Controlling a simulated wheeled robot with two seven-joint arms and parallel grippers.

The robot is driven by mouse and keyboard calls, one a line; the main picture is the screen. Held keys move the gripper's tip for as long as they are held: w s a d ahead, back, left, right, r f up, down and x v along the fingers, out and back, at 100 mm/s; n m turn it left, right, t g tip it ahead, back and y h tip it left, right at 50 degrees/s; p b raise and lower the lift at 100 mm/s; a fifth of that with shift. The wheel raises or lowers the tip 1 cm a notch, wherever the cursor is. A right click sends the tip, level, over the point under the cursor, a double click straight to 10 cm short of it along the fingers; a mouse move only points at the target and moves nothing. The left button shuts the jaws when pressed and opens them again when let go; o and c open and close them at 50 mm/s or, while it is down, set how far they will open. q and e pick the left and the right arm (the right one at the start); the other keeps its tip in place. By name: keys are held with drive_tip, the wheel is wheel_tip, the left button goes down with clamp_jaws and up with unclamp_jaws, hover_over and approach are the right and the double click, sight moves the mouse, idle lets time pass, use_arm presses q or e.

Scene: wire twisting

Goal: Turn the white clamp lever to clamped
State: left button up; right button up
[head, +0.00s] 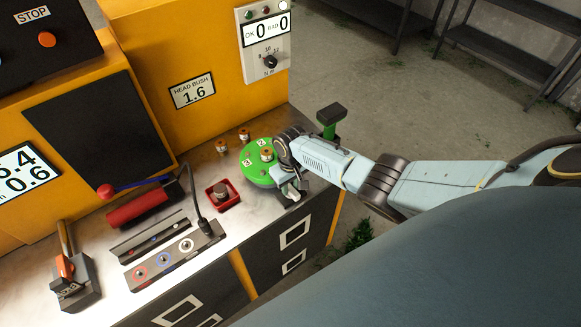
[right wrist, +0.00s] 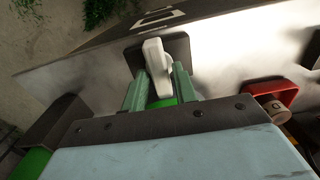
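The white clamp lever (right wrist: 156,62) stands up from a dark block (right wrist: 183,48) in the right wrist view. In the head view the lever (head: 291,190) is a small pale shape at the bench's right end, partly covered by my right gripper (head: 289,176). In the right wrist view the pale green fingers of my right gripper (right wrist: 160,90) are on both sides of the lever's lower part. I cannot tell whether they press on it. My left gripper is not in view.
A green disc (head: 250,170) with numbered labels lies left of my right gripper. A red tray (head: 234,200) stands nearby and also shows in the right wrist view (right wrist: 284,92). A metal holder (head: 155,236), a red tool (head: 138,208) and a grey-orange block (head: 75,285) are further left.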

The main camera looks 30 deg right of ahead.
sight(291, 187)
wheel_tip(291, 187, up, 13)
drive_tip(key=p, duration=0.2)
drive_tip(key=shift+f, duration=0.1)
idle(0.5)
